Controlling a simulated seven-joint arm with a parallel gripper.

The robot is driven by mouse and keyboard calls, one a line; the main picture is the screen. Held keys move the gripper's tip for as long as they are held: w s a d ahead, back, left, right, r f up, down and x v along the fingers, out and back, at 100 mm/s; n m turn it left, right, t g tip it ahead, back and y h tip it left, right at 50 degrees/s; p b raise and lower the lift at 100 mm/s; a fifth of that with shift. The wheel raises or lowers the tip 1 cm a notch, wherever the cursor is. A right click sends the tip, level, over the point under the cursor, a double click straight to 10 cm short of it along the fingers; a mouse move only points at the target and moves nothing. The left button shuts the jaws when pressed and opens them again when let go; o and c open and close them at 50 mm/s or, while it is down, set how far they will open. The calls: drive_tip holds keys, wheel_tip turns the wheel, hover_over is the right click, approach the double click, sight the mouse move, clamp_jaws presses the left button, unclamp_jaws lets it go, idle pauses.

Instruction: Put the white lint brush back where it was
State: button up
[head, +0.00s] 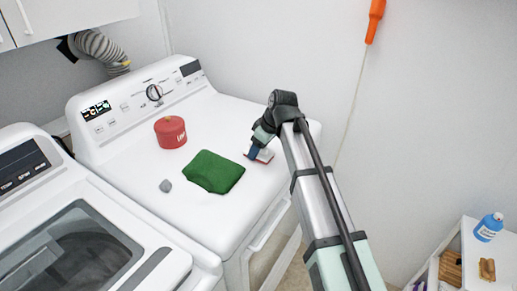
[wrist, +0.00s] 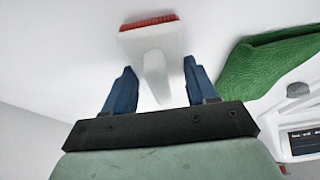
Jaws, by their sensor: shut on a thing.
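The white lint brush (wrist: 152,42) has a white head and handle and a red bristle pad along one edge. In the wrist view its handle lies between the two blue fingers of my gripper (wrist: 160,75), with the head beyond the fingertips. In the head view my gripper (head: 254,151) is over the right part of the white dryer top (head: 215,115), shut on the brush. The brush (head: 264,156) is partly hidden by the fingers there, its red edge facing down close to the top. Whether it touches the surface I cannot tell.
A folded green cloth (head: 214,172) lies left of my gripper. A red can (head: 171,133) and a small grey lump (head: 165,186) are further left on the dryer. A washer (head: 80,245) stands at left. A white shelf (head: 480,262) with a blue bottle (head: 488,228) is at lower right.

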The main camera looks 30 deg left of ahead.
drive_tip(key=shift+f, duration=0.25)
drive_tip(key=o, duration=1)
drive_tip(key=shift+r, duration=0.15)
drive_tip(key=v, duration=1.2)
